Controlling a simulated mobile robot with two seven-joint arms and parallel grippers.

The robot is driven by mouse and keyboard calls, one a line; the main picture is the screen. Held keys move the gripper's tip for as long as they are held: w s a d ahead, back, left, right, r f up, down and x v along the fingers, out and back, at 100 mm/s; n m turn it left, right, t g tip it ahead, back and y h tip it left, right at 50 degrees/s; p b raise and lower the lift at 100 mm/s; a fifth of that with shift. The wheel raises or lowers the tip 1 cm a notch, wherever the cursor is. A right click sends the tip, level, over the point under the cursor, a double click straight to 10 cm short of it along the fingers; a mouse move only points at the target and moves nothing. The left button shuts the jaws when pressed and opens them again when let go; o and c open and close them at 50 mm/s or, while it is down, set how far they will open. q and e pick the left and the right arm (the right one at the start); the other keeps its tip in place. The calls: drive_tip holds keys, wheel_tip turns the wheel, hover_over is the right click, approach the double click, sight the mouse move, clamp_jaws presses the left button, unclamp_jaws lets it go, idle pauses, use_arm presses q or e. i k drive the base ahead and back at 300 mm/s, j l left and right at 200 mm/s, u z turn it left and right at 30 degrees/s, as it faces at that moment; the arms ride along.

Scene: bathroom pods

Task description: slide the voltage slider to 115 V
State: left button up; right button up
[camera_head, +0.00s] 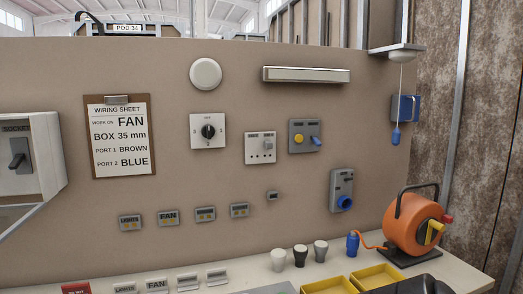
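No part reads clearly as the voltage slider. A white plate (260,148) at the middle of the wall has two small dark labels and several small round features; any slider or voltage marking on it is too small to read. Below right, a grey unit (342,191) has a blue round part. To the left is a white rotary switch (208,131) with a black knob. Neither my left nor my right gripper is in view.
A wiring sheet (120,137) and an open-sided white socket box (27,160) are at the left. Below the wall, a counter carries small cups (300,256), yellow trays (376,277) and an orange cable reel (412,225). A pull cord (396,137) hangs at the right.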

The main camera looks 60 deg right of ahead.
sight(267, 145)
drive_tip(key=z, duration=2.05)
